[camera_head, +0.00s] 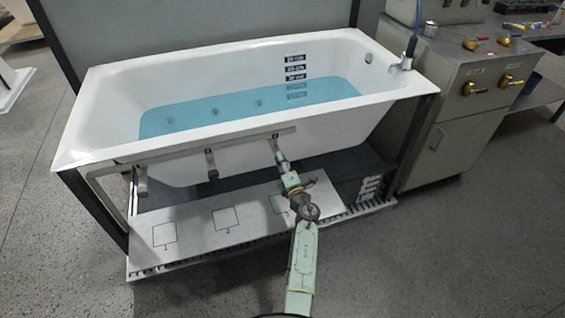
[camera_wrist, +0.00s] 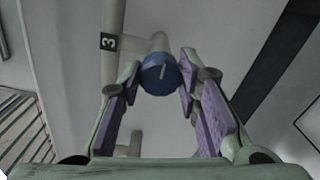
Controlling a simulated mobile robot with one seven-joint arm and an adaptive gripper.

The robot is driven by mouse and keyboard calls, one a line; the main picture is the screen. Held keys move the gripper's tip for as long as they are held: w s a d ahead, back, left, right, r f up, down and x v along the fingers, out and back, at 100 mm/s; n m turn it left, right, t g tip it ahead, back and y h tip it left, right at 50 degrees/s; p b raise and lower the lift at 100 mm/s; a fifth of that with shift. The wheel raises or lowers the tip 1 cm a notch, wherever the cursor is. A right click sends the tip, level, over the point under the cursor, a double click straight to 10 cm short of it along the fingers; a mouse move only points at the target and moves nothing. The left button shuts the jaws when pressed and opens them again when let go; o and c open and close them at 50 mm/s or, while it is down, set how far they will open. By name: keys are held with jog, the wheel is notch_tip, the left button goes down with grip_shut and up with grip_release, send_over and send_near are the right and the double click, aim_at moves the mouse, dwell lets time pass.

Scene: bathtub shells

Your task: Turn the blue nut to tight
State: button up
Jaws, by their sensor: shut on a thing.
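The blue nut (camera_wrist: 160,74) sits on the end of a short pipe stub marked 3, under the front rim of the bathtub. A light line marks its face, tilted slightly off upright. My gripper (camera_wrist: 160,80) has its fingertips on the left and right sides of the nut, closed against it. In the head view my arm reaches up to the right-hand stub, with my gripper (camera_head: 281,160) at its end. The nut is mostly hidden by the gripper there, with only a little blue showing.
A white bathtub (camera_head: 100,105) with water stands on a dark frame. A pipe (camera_head: 180,155) along its front has two other stubs, at the left (camera_head: 141,183) and middle (camera_head: 211,163). A white panel (camera_head: 195,240) with marked squares lies below. A grey cabinet (camera_head: 440,120) stands at the right.

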dwell(0.3)
jog(key=o, duration=1.1)
jog(key=shift+o, duration=0.2)
jog(key=v, duration=1.2)
jog(key=shift+r, duration=0.1)
